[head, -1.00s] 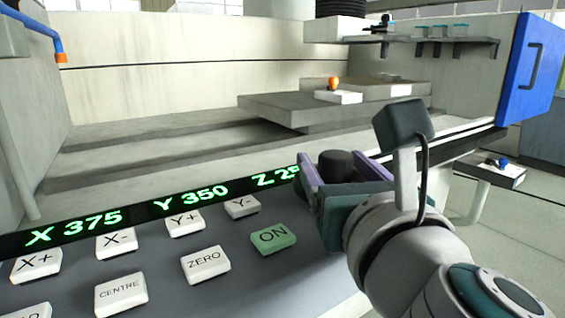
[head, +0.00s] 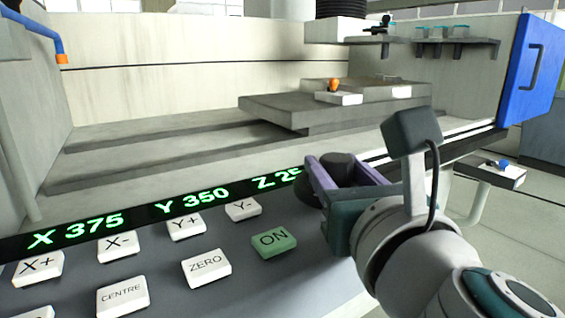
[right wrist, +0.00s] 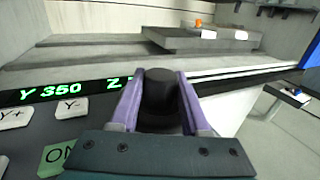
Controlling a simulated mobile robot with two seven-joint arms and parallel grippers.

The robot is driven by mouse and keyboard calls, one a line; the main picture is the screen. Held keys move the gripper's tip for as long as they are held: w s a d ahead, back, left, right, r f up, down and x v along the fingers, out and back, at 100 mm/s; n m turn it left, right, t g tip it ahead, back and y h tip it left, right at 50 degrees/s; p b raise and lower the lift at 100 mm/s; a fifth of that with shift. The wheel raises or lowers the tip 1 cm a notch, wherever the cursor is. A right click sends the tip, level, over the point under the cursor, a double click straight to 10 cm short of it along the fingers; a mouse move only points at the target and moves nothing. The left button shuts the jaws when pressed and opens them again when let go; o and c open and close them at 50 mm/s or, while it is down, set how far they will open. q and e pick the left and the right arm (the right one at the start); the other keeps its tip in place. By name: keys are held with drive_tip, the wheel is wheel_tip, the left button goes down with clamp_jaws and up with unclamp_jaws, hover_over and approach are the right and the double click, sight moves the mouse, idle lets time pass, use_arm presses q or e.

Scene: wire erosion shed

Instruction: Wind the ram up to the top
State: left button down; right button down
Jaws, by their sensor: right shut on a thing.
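My right gripper (head: 340,168) is shut on a dark round knob (head: 337,160) at the right end of the control panel. In the right wrist view the knob (right wrist: 160,92) stands between the two purple fingers. The green display (head: 120,222) reads X 375, Y 350 and a Z value starting with 25; the gripper hides the rest. A dark ribbed column (head: 342,7) above a pale block (head: 322,30) at the top edge may be the ram; its upper part is out of view. My left gripper is not in view.
White keys such as ZERO (head: 207,268) and a green ON key (head: 273,242) lie left of the gripper. Behind the panel, a grey stepped table (head: 270,108) carries a pale block with an orange piece (head: 334,85). A blue door (head: 528,70) stands at the right.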

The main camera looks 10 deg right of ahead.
drive_tip(key=n+y+p, duration=0.1)
drive_tip(key=y, duration=0.1)
drive_tip(key=shift+d+r+n+y, duration=0.1)
drive_tip(key=shift+n+y, duration=0.3)
drive_tip(key=n+y+p, duration=0.1)
drive_tip(key=y, duration=0.1)
drive_tip(key=shift+n+g+y, duration=0.3)
drive_tip(key=shift+n+y, duration=0.5)
drive_tip(key=shift+y, duration=0.2)
drive_tip(key=n+y, duration=0.1)
drive_tip(key=g+y, duration=0.1)
drive_tip(key=shift+f+n+g+y, duration=0.25)
drive_tip(key=shift+n+g+y, duration=0.05)
drive_tip(key=shift+n, duration=0.1)
drive_tip(key=shift+f+n+g+y+b, duration=0.1)
drive_tip(key=shift+n+g+y+b, duration=0.7)
drive_tip(key=shift+y, duration=0.4)
drive_tip(key=n+g+y+b, duration=0.4)
drive_tip(key=shift+n+g+y+b, duration=0.85)
drive_tip(key=shift+g+b, duration=0.3)
drive_tip(key=shift+g, duration=0.15)
drive_tip(key=shift+r, duration=0.2)
